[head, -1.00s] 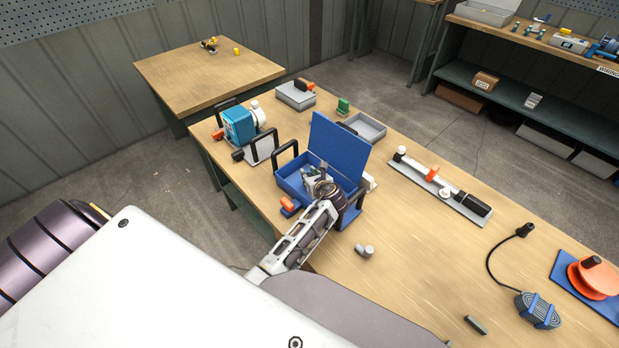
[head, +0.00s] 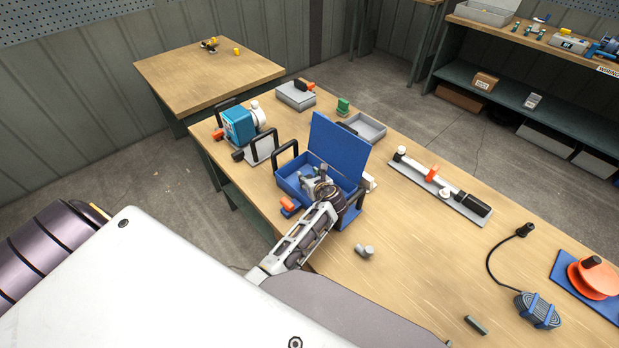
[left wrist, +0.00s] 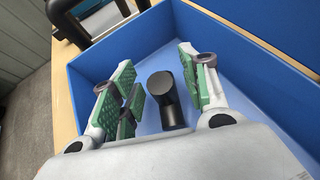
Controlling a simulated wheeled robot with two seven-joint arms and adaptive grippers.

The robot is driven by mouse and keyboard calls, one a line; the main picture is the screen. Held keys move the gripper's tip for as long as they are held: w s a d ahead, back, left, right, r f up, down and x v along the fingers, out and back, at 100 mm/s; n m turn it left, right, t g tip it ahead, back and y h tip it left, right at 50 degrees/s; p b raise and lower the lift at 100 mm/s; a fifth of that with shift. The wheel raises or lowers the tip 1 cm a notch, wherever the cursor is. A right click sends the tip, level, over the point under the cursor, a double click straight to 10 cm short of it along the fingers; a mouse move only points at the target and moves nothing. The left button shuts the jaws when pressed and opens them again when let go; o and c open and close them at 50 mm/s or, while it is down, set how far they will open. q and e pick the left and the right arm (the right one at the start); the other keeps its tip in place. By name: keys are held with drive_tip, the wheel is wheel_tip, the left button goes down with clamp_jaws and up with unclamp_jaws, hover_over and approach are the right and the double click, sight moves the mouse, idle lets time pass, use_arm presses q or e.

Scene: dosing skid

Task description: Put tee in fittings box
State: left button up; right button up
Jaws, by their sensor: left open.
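The fittings box is an open blue box (head: 288,184) with its lid raised, on the wooden bench. My left gripper (head: 314,178) reaches down into it from the front. In the left wrist view the gripper (left wrist: 155,62) is open, its green-padded fingers spread. A dark fitting that looks like the tee (left wrist: 167,100) is between the fingers, over the box's blue floor (left wrist: 222,88). Gaps show beside it, and it appears to rest on the floor. In the head view my gripper hides most of it. My right gripper is not in view.
A grey fitting (head: 364,251) lies on the bench in front of the box. A blue pump (head: 239,126) stands left, a grey tray (head: 366,127) behind, and a pipe assembly (head: 440,187) on a plate to the right.

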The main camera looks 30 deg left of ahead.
use_arm(q)
drive_tip(key=shift+r, duration=0.1)
drive_tip(key=shift+s+d+r+p, duration=0.3)
drive_tip(key=shift+d+r+p, duration=0.1)
drive_tip(key=shift+p, duration=0.2)
drive_tip(key=p+v, duration=0.8)
drive_tip(key=v, duration=0.2)
drive_tip(key=shift+s+d, duration=0.25)
drive_tip(key=shift+d, duration=0.05)
idle(0.5)
drive_tip(key=shift+s, duration=0.1)
idle(0.6)
